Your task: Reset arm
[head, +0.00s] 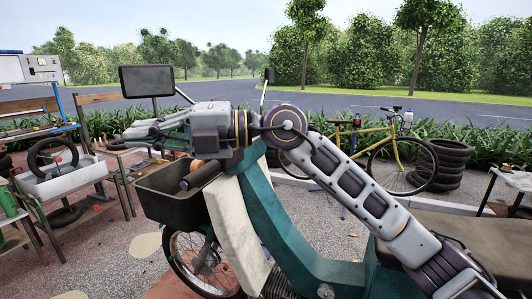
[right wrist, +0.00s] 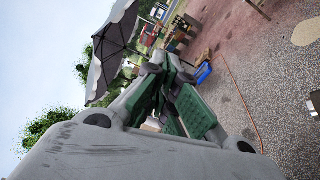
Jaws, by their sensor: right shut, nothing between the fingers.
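My right arm reaches in from the lower right across the head view. My right gripper (head: 138,131) points left and is shut and empty, above the dark front basket (head: 165,203) of a teal motorbike (head: 262,218). The right wrist view shows the gripper's grey fingers with green pads (right wrist: 182,98), with nothing held between them. My left gripper is not in view.
The basket holds a brown roll-like thing (head: 200,176). A dark mirror or screen (head: 146,81) stands behind the gripper. A white tray (head: 62,180) is on a left-hand stand. A yellow bicycle (head: 385,150) and stacked tyres (head: 448,163) are behind right.

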